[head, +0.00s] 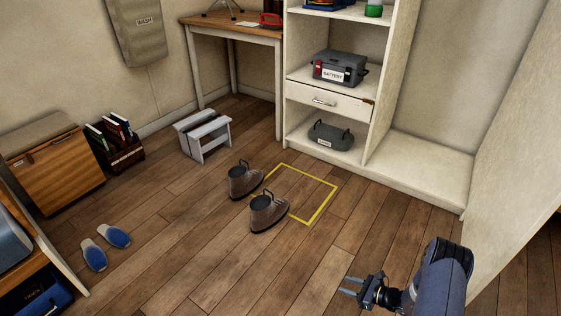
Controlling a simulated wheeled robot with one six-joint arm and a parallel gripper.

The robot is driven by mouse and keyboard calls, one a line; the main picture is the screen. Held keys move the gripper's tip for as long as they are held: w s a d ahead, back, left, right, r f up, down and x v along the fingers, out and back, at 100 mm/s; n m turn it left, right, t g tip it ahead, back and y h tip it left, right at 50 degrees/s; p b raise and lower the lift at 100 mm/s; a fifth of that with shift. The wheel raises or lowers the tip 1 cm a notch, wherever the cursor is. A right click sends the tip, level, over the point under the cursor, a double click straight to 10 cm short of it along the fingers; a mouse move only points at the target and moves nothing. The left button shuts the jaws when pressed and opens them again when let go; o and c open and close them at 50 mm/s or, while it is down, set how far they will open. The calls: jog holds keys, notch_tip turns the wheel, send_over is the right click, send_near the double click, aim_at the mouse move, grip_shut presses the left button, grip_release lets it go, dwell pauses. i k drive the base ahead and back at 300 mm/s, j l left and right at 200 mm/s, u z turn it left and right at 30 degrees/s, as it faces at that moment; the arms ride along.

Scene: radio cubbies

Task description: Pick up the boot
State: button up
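Two brown boots with dark loop handles stand upright on the wooden floor. The farther boot (240,183) is at the left edge of a yellow floor outline (325,202). The nearer boot (266,214) stands in front and to the right, near the outline's front left corner. My gripper (346,287) is at the lower right, pointing left, with its two fingers apart and nothing visible between them. It is well apart from both boots, nearer to the camera and to their right.
Blue slippers (104,249) lie at the left. A grey step stool (203,133), a book crate (118,143) and a wooden cabinet (52,165) stand behind. A white shelf unit (410,165) holds a battery box (339,69). The floor between my gripper and the boots is clear.

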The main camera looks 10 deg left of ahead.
aim_at(243, 182)
jog(key=i+u, duration=0.2)
jog(key=i, duration=0.25)
jog(key=i+l+u, duration=0.25)
jog(key=i, duration=0.2)
jog(key=i+l+u, duration=0.2)
jog(key=i, duration=0.2)
jog(key=i+l+u, duration=0.2)
jog(key=i, duration=0.25)
jog(key=i+l+u, duration=0.75)
jog(key=l+u, duration=0.25)
jog(key=i+l+u, duration=0.15)
jog(key=l+u, duration=0.15)
